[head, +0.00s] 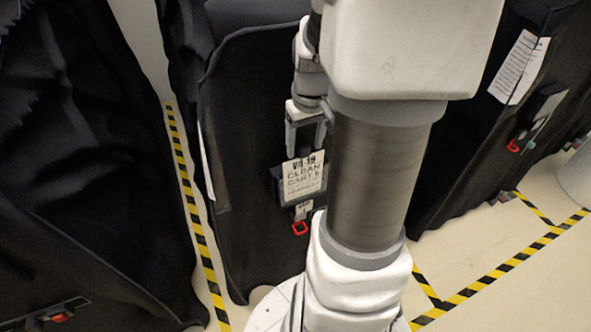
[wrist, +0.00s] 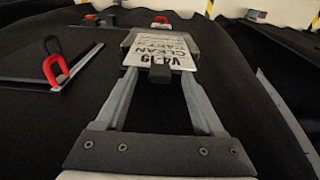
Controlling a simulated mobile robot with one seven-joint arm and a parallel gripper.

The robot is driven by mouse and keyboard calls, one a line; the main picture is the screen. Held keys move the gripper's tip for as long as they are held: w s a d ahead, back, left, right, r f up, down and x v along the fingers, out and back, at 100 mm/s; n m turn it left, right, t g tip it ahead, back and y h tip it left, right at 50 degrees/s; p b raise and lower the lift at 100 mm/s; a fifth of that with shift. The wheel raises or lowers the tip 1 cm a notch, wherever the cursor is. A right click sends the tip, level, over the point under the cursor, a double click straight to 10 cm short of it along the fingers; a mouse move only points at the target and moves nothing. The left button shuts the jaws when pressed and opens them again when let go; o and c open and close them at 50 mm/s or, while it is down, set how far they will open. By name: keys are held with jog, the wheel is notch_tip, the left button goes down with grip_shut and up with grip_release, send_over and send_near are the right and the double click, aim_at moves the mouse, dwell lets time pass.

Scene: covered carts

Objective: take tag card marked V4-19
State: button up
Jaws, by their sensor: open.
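The white tag card marked V4-19 CLEAN CART (head: 303,178) hangs in a dark holder on the front of a black-covered cart (head: 240,150). In the wrist view the card (wrist: 160,50) appears upside down, just beyond a dark block. My gripper (head: 306,148) is open and empty, pointing down at the card's top edge. In the wrist view its two fingers (wrist: 160,78) lie either side of the card's near edge. I cannot tell whether they touch it. My arm hides the cart's right part in the head view.
A red hook (head: 299,228) hangs below the card. Another covered cart with a white sheet (head: 519,67) stands at the right, and a black cover (head: 80,150) fills the left. Yellow-black floor tape (head: 190,205) marks the narrow gap on the left.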

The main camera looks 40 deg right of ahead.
jog(key=shift+f, duration=0.15)
grip_shut()
dwell(0.4)
